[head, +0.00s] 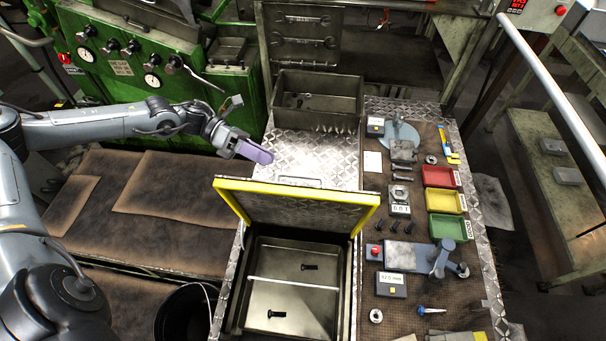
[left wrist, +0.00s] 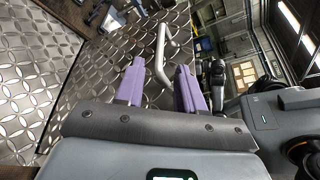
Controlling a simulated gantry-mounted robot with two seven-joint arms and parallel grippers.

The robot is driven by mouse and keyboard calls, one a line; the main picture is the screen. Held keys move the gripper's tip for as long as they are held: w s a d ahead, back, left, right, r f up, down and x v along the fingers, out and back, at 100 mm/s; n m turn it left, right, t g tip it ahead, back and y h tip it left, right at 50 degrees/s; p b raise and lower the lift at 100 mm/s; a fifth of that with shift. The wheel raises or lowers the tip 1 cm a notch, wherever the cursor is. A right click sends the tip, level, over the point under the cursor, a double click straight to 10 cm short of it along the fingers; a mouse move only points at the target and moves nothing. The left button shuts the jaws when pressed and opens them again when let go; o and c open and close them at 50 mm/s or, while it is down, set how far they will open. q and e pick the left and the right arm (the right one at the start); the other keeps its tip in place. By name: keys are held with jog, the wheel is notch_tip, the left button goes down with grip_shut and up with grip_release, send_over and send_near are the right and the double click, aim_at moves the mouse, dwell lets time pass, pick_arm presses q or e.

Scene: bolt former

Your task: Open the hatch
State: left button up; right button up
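The hatch (head: 296,207) is a metal lid with a yellow rim, standing raised at the far edge of its box. Its underside faces the head camera. The open box (head: 293,282) below shows black bolts on its floor. My left gripper (head: 262,154), with purple fingers, is behind and left of the lid's upper edge. In the left wrist view its fingers (left wrist: 158,88) are apart. A bent metal handle (left wrist: 161,48) on diamond plate shows just beyond and between the fingertips; I cannot tell whether they touch. My right gripper is not in view in the head view.
Right of the box, a worktop holds red (head: 440,176), yellow (head: 446,201) and green bins (head: 450,228) plus small tools. A grey metal tray (head: 318,97) stands behind the diamond plate. A black bucket (head: 187,316) is at front left. A green machine (head: 150,60) stands at back left.

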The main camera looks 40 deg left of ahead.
aim_at(298, 175)
pick_arm(q)
jog(key=p+x, duration=0.1)
jog(key=x, duration=0.7)
jog(key=shift+d+r+p, duration=0.1)
jog(key=shift+d+p, duration=0.2)
jog(key=shift+p, duration=0.1)
jog(key=shift+x, duration=0.8)
jog(key=shift+c, duration=0.5)
grip_shut()
